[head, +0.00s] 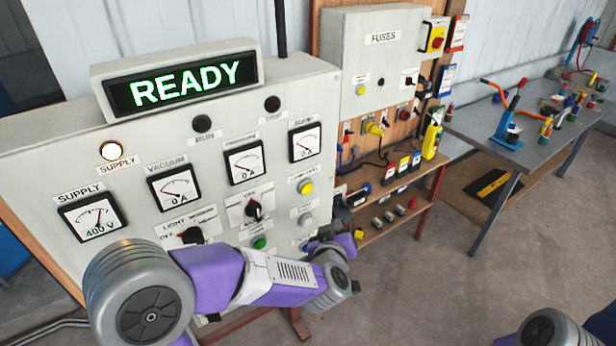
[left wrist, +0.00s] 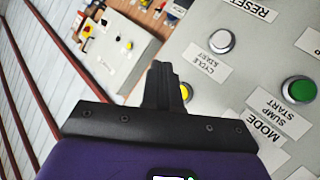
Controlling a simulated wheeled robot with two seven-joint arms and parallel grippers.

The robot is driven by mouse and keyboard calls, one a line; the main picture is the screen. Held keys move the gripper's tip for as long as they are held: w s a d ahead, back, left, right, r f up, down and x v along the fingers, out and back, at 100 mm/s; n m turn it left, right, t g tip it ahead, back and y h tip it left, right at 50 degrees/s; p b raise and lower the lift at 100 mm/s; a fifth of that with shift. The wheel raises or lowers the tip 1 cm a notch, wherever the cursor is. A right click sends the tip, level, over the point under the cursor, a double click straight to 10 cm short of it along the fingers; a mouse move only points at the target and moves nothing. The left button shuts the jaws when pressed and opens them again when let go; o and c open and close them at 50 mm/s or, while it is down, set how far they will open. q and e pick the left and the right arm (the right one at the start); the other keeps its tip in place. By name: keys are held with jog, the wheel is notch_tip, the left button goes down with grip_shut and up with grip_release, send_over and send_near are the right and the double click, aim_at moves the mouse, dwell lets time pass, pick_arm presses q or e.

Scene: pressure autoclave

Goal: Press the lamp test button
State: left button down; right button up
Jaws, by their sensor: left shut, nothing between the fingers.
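The lamp test button is a yellow round button (head: 305,187) at the right side of the grey control panel (head: 290,85); its label is too small to read surely. My left gripper (head: 338,198) is shut and empty, just right of and below that button in the head view, apparently apart from it. In the left wrist view the dark closed fingers (left wrist: 161,72) point toward the panel. They partly cover the yellow button (left wrist: 186,92), so any contact cannot be judged. My right gripper is out of view.
A white cycle start button (left wrist: 221,40) and a green sump start button (left wrist: 298,90) sit close by on the panel. A lit READY display (head: 186,83) tops the panel. A fuse box (head: 382,60), a shelf of plugs and a workbench (head: 520,140) stand to the right.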

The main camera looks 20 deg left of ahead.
aim_at(307, 189)
pick_arm(q)
notch_tip(307, 189, up, 2)
jog(key=shift+s+r, duration=0.1)
jog(key=shift+a, duration=0.1)
jog(key=w+a+b, duration=0.1)
jog(key=w+a, duration=0.4)
jog(key=a, duration=0.2)
jog(key=shift+w, duration=0.25)
dwell(2.2)
jog(key=shift+w+a, duration=0.25)
jog(key=shift+a, duration=0.05)
